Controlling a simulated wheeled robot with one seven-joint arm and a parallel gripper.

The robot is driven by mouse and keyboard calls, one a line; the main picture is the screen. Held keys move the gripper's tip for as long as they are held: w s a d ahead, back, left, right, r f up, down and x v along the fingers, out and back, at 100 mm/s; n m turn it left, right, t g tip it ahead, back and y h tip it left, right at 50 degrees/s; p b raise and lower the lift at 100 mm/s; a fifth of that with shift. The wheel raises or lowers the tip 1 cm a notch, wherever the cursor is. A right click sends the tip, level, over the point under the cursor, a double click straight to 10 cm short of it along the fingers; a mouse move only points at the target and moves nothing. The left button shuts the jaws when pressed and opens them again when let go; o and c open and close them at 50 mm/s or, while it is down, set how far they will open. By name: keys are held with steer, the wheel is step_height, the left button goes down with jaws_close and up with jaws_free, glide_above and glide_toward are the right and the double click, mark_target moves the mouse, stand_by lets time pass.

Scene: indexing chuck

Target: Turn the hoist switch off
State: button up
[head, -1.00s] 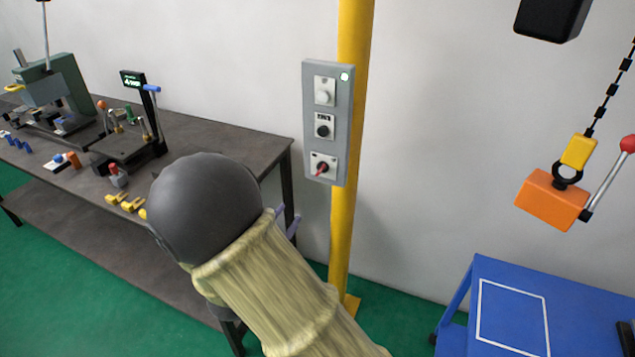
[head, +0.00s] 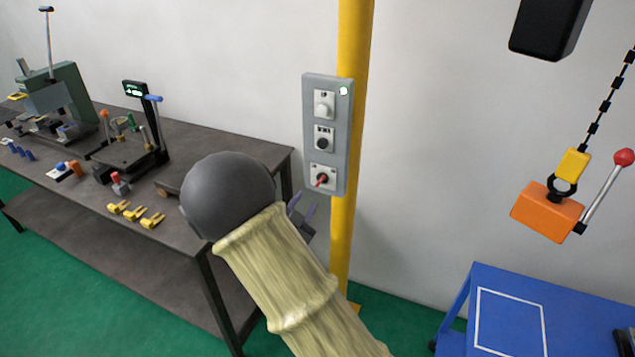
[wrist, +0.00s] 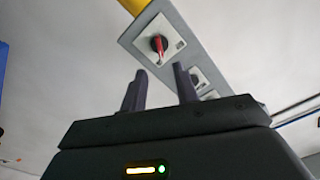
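In the wrist view the red switch (wrist: 158,44) sits on a white plate, ahead of and between the fingers. Its red handle lies roughly along the panel's short side there. My gripper (wrist: 160,88) is open and empty, its fingertips apart from the switch. In the head view my gripper (head: 303,206) is partly hidden by my arm, just below and left of the panel.
The yellow post (head: 345,235) stands behind the panel. A workbench (head: 230,150) with fixtures and yellow clamps (head: 133,214) is at left. An orange lifting magnet (head: 546,213) hangs from a chain at right, above a blue table (head: 560,310).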

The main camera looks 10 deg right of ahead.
mark_target(320, 183)
steer(key=p+x, duration=0.2)
steer(key=x, duration=0.6)
steer(key=shift+w+d, duration=0.15)
jaws_close()
